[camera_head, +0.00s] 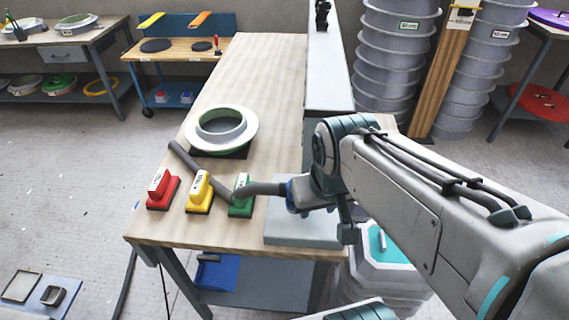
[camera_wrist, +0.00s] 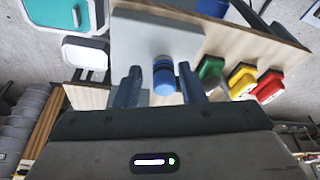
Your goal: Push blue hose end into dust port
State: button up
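The blue hose end (camera_wrist: 163,78) lies between the two fingers of my gripper (camera_wrist: 161,88) in the wrist view, with a gap showing on each side. My gripper looks open around it. In the head view, my gripper (camera_head: 300,195) is over the right front of the bench, and the grey hose (camera_head: 262,189) runs left from it, past the green block (camera_head: 241,196). The yellow block (camera_head: 200,193) and red block (camera_head: 162,190) stand further left. I cannot clearly make out a dust port; my arm hides part of the area.
A grey plate (camera_head: 290,230) lies on the wooden bench (camera_head: 262,90) under my gripper. A pale ring-shaped mould (camera_head: 253,128) sits behind the blocks. A tall grey panel (camera_head: 328,70) stands along the bench's right side. Stacked grey tubs (camera_head: 385,60) stand beyond.

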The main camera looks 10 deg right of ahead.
jog(key=shift+s+r, duration=0.1)
jog(key=o, duration=0.8)
jog(key=shift+w, duration=0.2)
jog(key=w+n+g, duration=0.1)
jog(key=w, duration=0.3)
jog(key=w+n+g, duration=0.1)
jog(key=w+n, duration=0.1)
jog(key=w, duration=0.2)
jog(key=w+n+g, duration=0.1)
jog(key=w+n, duration=0.1)
jog(key=w, duration=0.3)
jog(key=shift+a+b, duration=0.3)
jog(key=shift+a, duration=0.05)
notch_tip(320, 180, down, 9)
jog(key=shift+r, duration=0.2)
